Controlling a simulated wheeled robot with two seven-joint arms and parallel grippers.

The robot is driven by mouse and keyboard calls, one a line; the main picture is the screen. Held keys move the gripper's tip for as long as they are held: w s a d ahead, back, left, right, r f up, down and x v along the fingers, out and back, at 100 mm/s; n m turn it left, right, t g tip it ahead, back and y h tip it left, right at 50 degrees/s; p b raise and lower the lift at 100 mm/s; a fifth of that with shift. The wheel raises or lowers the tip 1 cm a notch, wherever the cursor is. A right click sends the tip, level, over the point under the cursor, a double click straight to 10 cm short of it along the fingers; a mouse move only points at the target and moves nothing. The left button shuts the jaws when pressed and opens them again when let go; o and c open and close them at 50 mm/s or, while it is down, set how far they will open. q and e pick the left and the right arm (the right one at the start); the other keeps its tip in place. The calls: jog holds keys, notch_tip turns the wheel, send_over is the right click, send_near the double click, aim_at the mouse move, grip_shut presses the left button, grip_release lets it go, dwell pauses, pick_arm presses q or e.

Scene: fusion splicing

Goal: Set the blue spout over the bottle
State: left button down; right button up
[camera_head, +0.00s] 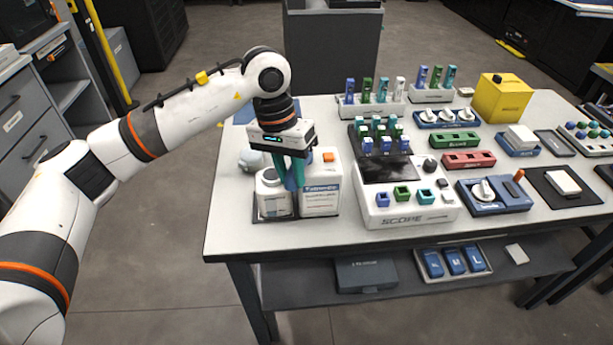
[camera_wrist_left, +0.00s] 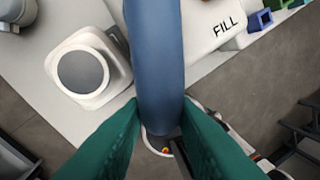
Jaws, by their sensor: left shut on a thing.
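My left gripper (camera_head: 291,184) is shut on the blue spout, which runs long between its green fingers in the left wrist view (camera_wrist_left: 157,55). In the head view the fingers hide most of the spout. The gripper points down at the front left of the table, between two white containers. The white bottle (camera_head: 271,201) stands upright just left of the fingers. In the left wrist view the bottle (camera_wrist_left: 110,76) shows a round grey top, left of the spout and apart from it. My right gripper is not in view.
A larger white container (camera_head: 320,196) with an orange cap stands close on the right of the gripper. A round pale object (camera_head: 250,158) is behind the bottle. The white SCOPE device (camera_head: 405,211) stands farther right, with several coloured holders beyond. The table's front left corner is clear.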

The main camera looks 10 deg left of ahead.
pick_arm(q)
jog(key=shift+w+a, duration=0.1)
jog(key=shift+a, duration=0.05)
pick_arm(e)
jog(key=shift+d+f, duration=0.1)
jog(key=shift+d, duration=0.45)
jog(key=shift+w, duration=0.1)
pick_arm(q)
jog(key=c, duration=1.1)
grip_release()
jog(key=shift+a, duration=0.1)
jog(key=shift+c, duration=0.2)
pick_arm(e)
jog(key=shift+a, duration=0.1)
pick_arm(q)
jog(key=shift+r, duration=0.1)
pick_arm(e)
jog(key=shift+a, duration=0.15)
pick_arm(q)
notch_tip(320, 180, up, 12)
jog(key=a+p, duration=0.2)
jog(key=p, duration=0.3)
jog(key=shift+w+f, duration=0.2)
jog(key=shift+w, duration=0.05)
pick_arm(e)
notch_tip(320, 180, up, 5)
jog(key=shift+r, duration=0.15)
